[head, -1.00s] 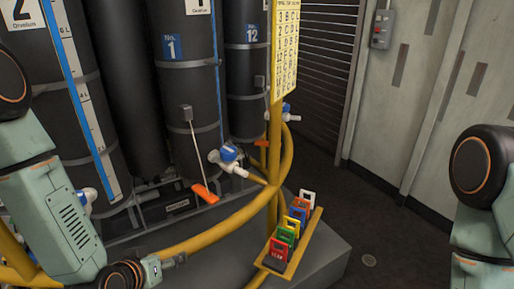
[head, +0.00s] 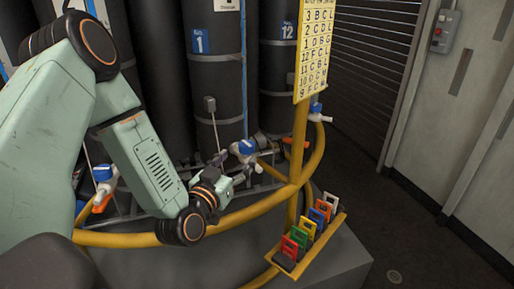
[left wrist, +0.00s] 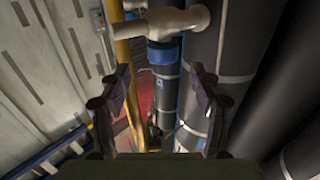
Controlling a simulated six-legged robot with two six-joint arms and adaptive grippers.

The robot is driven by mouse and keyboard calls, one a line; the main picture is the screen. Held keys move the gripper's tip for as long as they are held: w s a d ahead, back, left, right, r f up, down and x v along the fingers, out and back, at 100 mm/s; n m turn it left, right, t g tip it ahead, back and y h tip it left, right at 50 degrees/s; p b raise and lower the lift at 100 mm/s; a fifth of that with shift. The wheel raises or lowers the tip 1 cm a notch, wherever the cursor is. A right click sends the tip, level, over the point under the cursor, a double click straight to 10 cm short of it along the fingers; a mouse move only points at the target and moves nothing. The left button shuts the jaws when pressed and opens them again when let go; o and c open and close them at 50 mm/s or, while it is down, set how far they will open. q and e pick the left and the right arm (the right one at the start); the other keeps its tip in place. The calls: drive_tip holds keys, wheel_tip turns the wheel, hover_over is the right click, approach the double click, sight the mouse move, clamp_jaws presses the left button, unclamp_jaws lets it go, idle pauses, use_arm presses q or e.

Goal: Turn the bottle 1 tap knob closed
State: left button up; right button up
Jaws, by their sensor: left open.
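Bottle 1 (head: 218,75) is a tall black cylinder with a blue "No. 1" label, behind the yellow rail. Its tap (head: 245,150), white with a blue part, is low in front of it. My left gripper (head: 224,162) is open and empty, just left of the tap and apparently apart from it. In the left wrist view, my two dark fingers (left wrist: 160,92) stand wide apart with nothing between them. A pale T-shaped tap piece (left wrist: 160,22) shows beyond them at the top. How far the knob is turned cannot be told. My right gripper is out of view.
A yellow rail (head: 240,215) curves in front of the bottles, with a post (head: 297,150) carrying a letter chart (head: 315,50). Another tap (head: 103,175) is at left. Open floor lies right.

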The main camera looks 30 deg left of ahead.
sight(243, 150)
use_arm(q)
drive_tip(key=shift+w+a+r, duration=0.1)
drive_tip(key=shift+w, duration=0.2)
drive_tip(key=w, duration=0.2)
drive_tip(key=w+a, duration=0.1)
drive_tip(key=w, duration=0.3)
drive_tip(key=shift+w+a+f+b, duration=0.1)
drive_tip(key=shift+a+f+b, duration=0.15)
drive_tip(key=shift+f+b, duration=0.05)
drive_tip(key=shift+w+r, duration=0.1)
drive_tip(key=shift+w, duration=0.05)
drive_tip(key=shift+d+r, duration=0.2)
drive_tip(key=shift+w+a+f, duration=0.15)
drive_tip(key=shift+f, duration=0.05)
drive_tip(key=c, duration=0.3)
drive_tip(key=shift+r, duration=0.1)
drive_tip(key=c, duration=0.9)
